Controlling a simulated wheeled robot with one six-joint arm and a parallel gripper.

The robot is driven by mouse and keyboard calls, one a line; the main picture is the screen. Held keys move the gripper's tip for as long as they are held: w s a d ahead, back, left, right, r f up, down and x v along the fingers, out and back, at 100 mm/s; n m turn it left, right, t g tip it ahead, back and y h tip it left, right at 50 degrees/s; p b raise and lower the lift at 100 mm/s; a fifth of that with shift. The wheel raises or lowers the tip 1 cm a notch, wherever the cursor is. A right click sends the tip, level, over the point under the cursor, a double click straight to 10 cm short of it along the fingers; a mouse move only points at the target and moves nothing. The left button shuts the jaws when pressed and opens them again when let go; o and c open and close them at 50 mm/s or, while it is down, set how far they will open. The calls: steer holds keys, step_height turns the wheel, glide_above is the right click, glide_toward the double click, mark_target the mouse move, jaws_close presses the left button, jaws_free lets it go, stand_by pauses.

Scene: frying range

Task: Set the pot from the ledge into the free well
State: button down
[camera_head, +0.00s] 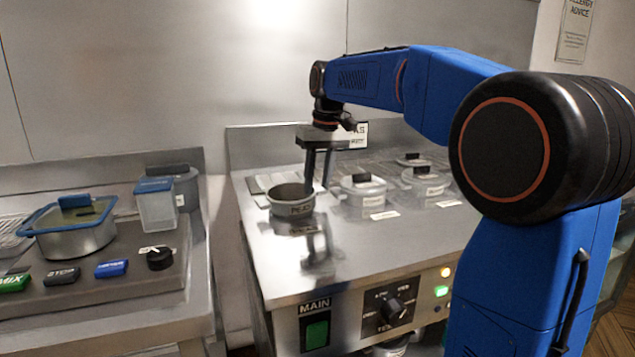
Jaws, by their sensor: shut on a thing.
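A small open metal pot (291,203) with a dark inside and a label on its front is at the left of the steel range top. My gripper (318,187) points down and is shut on the pot's right side. The pot looks upright. A dark patch like a reflection shows below it on the shiny top, so it seems held above the surface, though I cannot tell the gap. A free well is not clearly visible; the area behind the pot is partly hidden by the pot and my gripper.
Lidded pots (362,190), (426,181) stand to the right, with labels before them. The range's front top (350,262) is bare. A control panel (390,308) is on its front. A left counter holds a blue-rimmed container (75,241) and a clear tub (156,208).

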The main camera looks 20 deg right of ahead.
steer(key=shift+f, duration=0.35)
stand_by(0.4)
steer(key=c, duration=1.2)
jaws_free()
steer(key=r, duration=0.5)
steer(key=s+d+r, duration=0.1)
steer(key=r, duration=0.5)
steer(key=s+r, duration=0.1)
steer(key=r, duration=0.5)
steer(key=shift+d+r, duration=0.1)
steer(key=shift+d, duration=0.2)
